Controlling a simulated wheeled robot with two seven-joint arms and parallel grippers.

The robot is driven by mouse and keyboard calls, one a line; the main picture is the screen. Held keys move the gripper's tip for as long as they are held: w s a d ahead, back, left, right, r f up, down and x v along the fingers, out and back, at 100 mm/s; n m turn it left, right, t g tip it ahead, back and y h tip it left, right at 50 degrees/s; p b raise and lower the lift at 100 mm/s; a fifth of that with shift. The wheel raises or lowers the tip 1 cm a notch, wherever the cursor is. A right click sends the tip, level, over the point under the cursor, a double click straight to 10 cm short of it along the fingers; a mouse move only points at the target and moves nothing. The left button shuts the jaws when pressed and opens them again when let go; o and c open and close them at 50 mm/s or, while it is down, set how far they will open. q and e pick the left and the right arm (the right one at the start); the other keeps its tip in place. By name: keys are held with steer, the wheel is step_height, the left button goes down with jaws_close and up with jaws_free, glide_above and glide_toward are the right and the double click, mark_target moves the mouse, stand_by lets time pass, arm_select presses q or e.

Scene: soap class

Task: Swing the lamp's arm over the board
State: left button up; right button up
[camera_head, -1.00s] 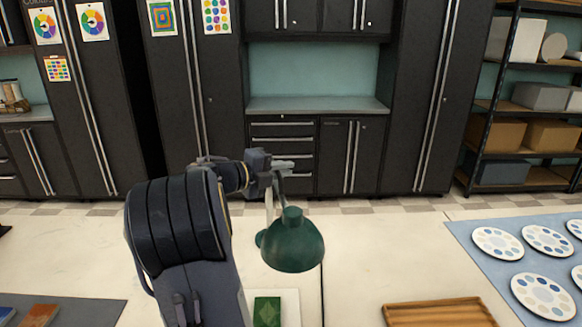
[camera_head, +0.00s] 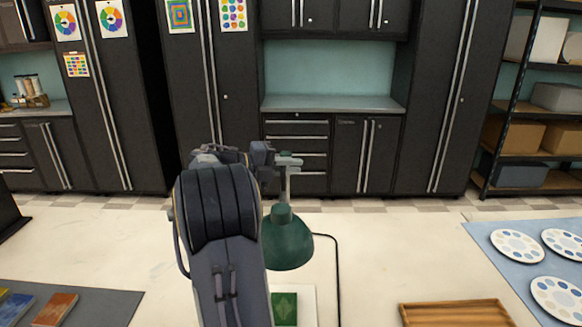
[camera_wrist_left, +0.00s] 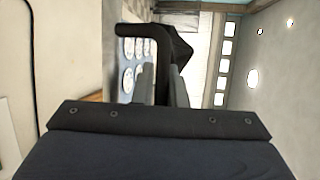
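The lamp has a green shade (camera_head: 287,243) hanging from a thin grey upright part (camera_head: 285,188). The shade appears just behind the white board (camera_head: 309,303), which carries a green patterned block (camera_head: 285,308) and is partly hidden by my left arm. My left gripper (camera_head: 288,161) is at the top of the lamp's grey part, above the shade. In the left wrist view, my gripper's two grey fingers (camera_wrist_left: 161,85) stand on either side of a dark bent bar (camera_wrist_left: 138,31), which seems to be part of the lamp's arm. My right gripper is not in view.
A wooden tray (camera_head: 455,313) lies at the front right. A blue mat (camera_head: 487,240) with several round white palettes is beyond it. A dark mat (camera_head: 120,300) with coloured blocks is at the front left. A black cable (camera_head: 338,265) curves beside the lamp.

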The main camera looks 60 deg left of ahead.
arm_select(q)
steer(key=o, duration=0.4)
steer(key=shift+s+a, duration=0.15)
steer(key=shift+s, duration=0.2)
steer(key=b+v, duration=0.2)
steer(key=v, duration=0.5)
steer(key=shift+s+r, duration=0.1)
steer(key=shift+s, duration=0.05)
